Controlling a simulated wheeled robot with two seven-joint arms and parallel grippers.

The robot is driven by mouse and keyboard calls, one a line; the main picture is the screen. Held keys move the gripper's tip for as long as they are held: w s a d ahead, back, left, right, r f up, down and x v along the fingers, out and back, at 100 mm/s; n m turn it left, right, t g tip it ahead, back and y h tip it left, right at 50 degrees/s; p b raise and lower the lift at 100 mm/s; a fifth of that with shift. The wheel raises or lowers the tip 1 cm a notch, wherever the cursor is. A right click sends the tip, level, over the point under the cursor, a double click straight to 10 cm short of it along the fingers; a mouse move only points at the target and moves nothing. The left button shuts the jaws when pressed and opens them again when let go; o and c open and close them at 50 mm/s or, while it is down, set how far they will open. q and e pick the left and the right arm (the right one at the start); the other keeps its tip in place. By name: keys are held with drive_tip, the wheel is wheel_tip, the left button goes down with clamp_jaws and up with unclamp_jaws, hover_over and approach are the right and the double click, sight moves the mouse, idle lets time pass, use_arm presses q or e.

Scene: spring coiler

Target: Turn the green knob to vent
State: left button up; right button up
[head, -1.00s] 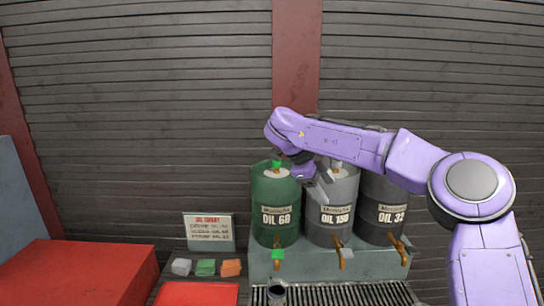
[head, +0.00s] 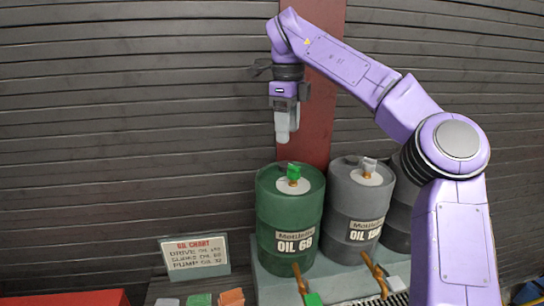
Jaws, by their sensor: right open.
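The green knob (head: 294,170) stands upright on a brass fitting in the lid of the green OIL 68 barrel (head: 276,208). A second green handle (head: 313,299) shows on that barrel's brass tap at the bottom edge. My right gripper (head: 283,138) points down with its pale fingers above the green knob and slightly left of it. A gap shows between the fingertips and the knob, and nothing is held. The fingers overlap in this view, so the opening between them is hard to see. My left gripper is out of view.
A grey OIL 150 barrel (head: 354,214) with a grey knob (head: 369,166) stands right of the green one. A darker barrel (head: 398,222) is partly hidden by my right arm. An oil chart sign (head: 194,257) stands left, behind coloured blocks.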

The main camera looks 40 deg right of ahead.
hover_over(294, 166)
drive_tip(key=f, duration=0.4)
drive_tip(key=shift+w+a+f, duration=0.15)
drive_tip(key=shift+w+a, duration=0.1)
drive_tip(key=shift+w, duration=0.15)
drive_tip(key=shift+s+d+f, duration=0.2)
drive_tip(key=shift+s+f, duration=1)
drive_tip(key=shift+f, duration=0.05)
drive_tip(key=w+f, duration=0.2)
drive_tip(key=f, duration=0.1)
drive_tip(key=shift+w+f, duration=0.1)
drive_tip(key=shift+w, duration=0.15)
drive_tip(key=shift+w+f, duration=0.1)
drive_tip(key=shift+w, duration=0.1)
drive_tip(key=shift+s+r, duration=0.25)
drive_tip(key=shift+s, duration=0.25)
drive_tip(key=shift+c, duration=1.2)
drive_tip(key=shift+s+r, duration=0.1)
drive_tip(key=shift+s, duration=0.15)
drive_tip(key=c, duration=0.6)
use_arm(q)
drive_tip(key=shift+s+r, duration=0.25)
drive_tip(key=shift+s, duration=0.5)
use_arm(e)
drive_tip(key=shift+c, duration=1)
